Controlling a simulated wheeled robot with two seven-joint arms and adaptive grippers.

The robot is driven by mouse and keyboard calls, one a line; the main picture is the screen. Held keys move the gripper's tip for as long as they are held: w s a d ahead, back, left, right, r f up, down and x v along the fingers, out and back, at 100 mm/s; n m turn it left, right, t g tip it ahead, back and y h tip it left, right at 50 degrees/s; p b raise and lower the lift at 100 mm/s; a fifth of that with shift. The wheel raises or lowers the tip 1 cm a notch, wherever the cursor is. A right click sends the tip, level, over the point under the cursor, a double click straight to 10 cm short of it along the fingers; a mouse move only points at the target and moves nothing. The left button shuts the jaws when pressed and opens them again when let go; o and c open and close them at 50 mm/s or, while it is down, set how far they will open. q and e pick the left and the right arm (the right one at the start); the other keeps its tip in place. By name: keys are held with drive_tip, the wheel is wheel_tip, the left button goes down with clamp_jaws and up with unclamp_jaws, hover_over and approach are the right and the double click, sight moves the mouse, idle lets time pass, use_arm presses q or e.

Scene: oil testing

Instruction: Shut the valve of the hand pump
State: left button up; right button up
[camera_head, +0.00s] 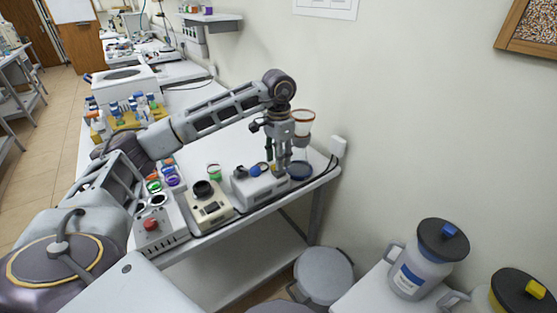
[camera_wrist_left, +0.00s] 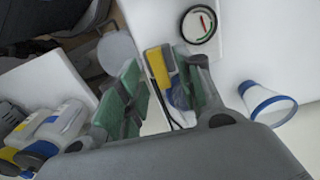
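My left gripper (camera_head: 280,166) points down over the right end of the white table in the head view. In the left wrist view its two green-padded fingers (camera_wrist_left: 160,72) stand apart. Between them, deeper in the view, shows a grey body with a yellow part and a blue part, which looks like the hand pump (camera_wrist_left: 158,66). A round gauge (camera_wrist_left: 199,25) with a red needle is just beyond the right fingertip. The valve itself is not clear, and I cannot tell whether a finger touches it. In the head view the gripper mostly hides the pump. My right gripper is not in view.
A grey-white device (camera_head: 258,188) stands left of the gripper, and a cream device (camera_head: 208,207) further left. A rimmed glass funnel (camera_head: 303,122) stands close behind the gripper. A large bottle with a black lid (camera_head: 442,240) is at the lower right. The wall is close behind.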

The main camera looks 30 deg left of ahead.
use_arm(q)
wheel_tip(320, 180, up, 11)
drive_tip(key=shift+f, duration=0.15)
idle(0.5)
drive_tip(key=shift+w+d, duration=0.1)
idle(0.6)
